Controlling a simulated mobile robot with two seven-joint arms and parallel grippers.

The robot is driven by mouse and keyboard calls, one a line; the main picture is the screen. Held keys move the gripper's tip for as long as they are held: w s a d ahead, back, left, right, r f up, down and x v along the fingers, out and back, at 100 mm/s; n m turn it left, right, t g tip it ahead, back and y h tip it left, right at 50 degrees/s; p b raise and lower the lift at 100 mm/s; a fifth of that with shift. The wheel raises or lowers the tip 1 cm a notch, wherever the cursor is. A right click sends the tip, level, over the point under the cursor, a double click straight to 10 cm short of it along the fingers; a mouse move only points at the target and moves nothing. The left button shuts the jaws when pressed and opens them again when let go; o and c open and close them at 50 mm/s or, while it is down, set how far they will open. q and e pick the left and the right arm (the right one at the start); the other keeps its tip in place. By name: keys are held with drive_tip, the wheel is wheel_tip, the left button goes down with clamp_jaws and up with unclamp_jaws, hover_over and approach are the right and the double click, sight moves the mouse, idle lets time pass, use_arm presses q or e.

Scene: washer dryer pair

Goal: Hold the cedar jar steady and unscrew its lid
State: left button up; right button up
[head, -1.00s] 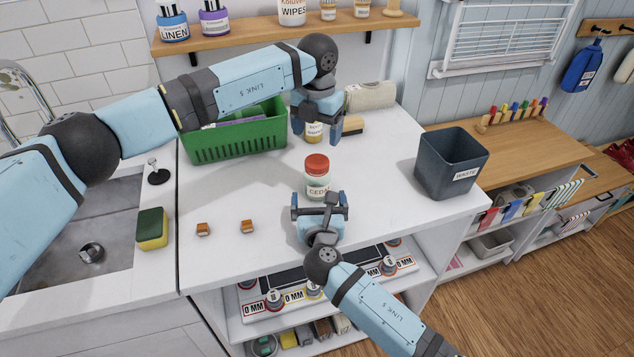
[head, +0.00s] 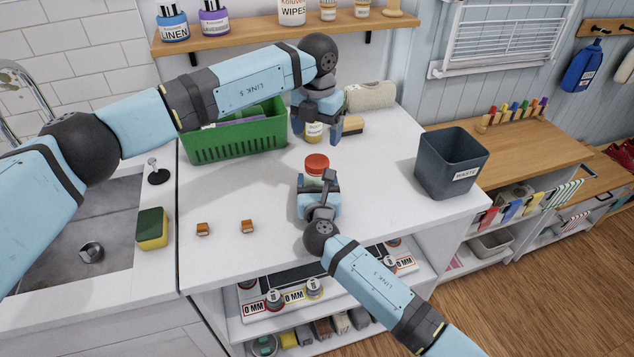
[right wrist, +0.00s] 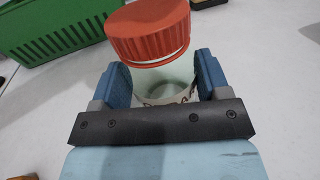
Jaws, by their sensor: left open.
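The cedar jar is a pale glass jar with a red-orange screw lid (head: 317,162), standing upright on the white counter. The lid sits on top of it. In the right wrist view the glass body (right wrist: 165,75) lies between the two blue fingers of my right gripper (right wrist: 165,75), which press on its sides. The lid (right wrist: 150,35) is above the fingers. In the head view my right gripper (head: 317,182) hides most of the jar's body. My left gripper (head: 317,127) is open and empty, pointing down behind the jar, apart from the lid.
A green basket (head: 237,140) is to the left, a waste bin (head: 450,165) to the right. A sponge (head: 152,229) and two small brown blocks (head: 203,229) lie left. The counter right of the jar is clear.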

sight(317, 161)
drive_tip(key=c, duration=0.7)
drive_tip(key=shift+c, duration=0.3)
use_arm(q)
drive_tip(key=m, duration=1.5)
drive_tip(key=shift+m, duration=0.3)
drive_tip(key=m, duration=1.1)
drive_tip(key=shift+f, duration=0.55)
wheel_tip(317, 161, down, 7)
